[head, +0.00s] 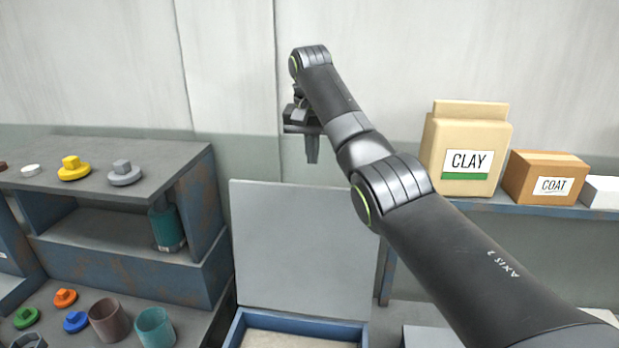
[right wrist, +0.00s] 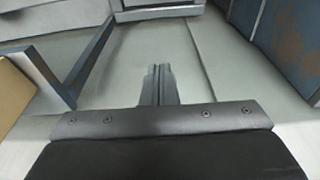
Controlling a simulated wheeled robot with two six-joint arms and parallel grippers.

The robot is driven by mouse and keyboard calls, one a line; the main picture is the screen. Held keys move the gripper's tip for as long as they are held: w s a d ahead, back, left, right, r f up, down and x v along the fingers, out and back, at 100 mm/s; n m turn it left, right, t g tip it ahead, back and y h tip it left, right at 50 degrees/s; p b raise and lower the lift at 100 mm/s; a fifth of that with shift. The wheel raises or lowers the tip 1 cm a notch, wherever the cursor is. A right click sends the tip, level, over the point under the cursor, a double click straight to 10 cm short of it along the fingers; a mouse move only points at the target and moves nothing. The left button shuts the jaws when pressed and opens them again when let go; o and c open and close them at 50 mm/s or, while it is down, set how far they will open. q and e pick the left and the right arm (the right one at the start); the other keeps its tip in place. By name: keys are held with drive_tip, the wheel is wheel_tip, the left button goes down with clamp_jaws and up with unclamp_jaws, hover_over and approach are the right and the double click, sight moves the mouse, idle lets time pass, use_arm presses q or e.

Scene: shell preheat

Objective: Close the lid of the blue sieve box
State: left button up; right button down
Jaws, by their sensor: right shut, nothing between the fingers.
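The blue sieve box (head: 300,326) is at the bottom centre of the head view, cut off by the lower edge, with a pale filling inside. Its grey lid (head: 303,245) stands upright at the box's back edge, so the box is open. My right gripper (head: 312,158) points down just above the lid's top edge and appears apart from it; its depth relative to the lid is hard to tell. In the right wrist view its fingers (right wrist: 158,80) are together with nothing between them. My left gripper is not in view.
A grey shelf unit (head: 120,170) with coloured knobs and a teal container (head: 166,228) stands left. Cups (head: 156,327) stand at lower left. A CLAY bag (head: 466,150) and COAT box (head: 545,178) sit on a right shelf. My right arm crosses the right side.

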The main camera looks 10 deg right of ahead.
wheel_tip(320, 180, down, 7)
drive_tip(key=w+p, duration=0.2)
drive_tip(key=p, duration=0.1)
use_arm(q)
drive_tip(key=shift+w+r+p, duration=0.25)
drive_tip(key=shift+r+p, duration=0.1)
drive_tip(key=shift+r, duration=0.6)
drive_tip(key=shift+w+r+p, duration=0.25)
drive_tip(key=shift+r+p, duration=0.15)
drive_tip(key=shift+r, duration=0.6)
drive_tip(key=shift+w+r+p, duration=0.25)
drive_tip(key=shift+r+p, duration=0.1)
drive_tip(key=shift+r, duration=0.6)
use_arm(e)
drive_tip(key=shift+s+a+r, duration=0.1)
drive_tip(key=shift+s+a, duration=0.05)
drive_tip(key=shift+s, duration=0.5)
drive_tip(key=shift+s+a+r, duration=0.1)
drive_tip(key=shift+s+a, duration=0.1)
drive_tip(key=shift+s, duration=0.45)
drive_tip(key=shift+s+a+r, duration=0.1)
drive_tip(key=shift+s+a, duration=0.05)
drive_tip(key=shift+s, duration=0.5)
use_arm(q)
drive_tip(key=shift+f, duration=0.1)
use_arm(e)
drive_tip(key=shift+w, duration=0.1)
